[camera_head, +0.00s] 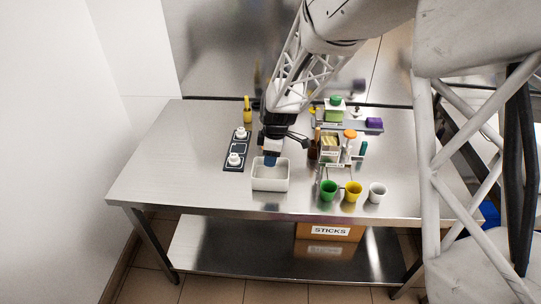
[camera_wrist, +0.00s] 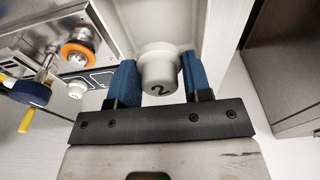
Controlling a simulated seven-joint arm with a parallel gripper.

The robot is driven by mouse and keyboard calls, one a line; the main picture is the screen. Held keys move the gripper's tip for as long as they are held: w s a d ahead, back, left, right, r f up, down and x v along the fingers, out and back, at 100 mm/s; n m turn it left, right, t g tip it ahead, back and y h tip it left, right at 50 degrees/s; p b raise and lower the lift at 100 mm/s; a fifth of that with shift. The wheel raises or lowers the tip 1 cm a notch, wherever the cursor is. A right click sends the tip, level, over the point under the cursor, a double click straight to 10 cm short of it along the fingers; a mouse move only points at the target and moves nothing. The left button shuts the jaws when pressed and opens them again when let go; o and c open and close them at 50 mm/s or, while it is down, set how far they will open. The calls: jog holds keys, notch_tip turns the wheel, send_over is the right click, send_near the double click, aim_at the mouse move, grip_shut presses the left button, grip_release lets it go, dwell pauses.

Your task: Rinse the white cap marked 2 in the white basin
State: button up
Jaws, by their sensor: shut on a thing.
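The white cap marked 2 (camera_wrist: 159,75) is between the blue fingertips of my gripper (camera_wrist: 160,82) in the wrist view, its number facing the camera. My gripper is shut on it. In the head view my gripper (camera_head: 271,160) points down at the back part of the white basin (camera_head: 270,185), its blue fingertips at or just inside the back rim. The cap itself is hidden there, and I cannot tell whether it touches the basin floor.
A dark tray (camera_head: 237,151) with white pieces lies left of the basin. Green (camera_head: 328,190), yellow (camera_head: 352,191) and white (camera_head: 377,192) cups stand to its right. A rack with bottles (camera_head: 338,148) stands behind the cups. The table's left end is clear.

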jog(key=shift+r, duration=0.1)
jog(key=shift+r, duration=1.9)
jog(key=shift+w, duration=0.1)
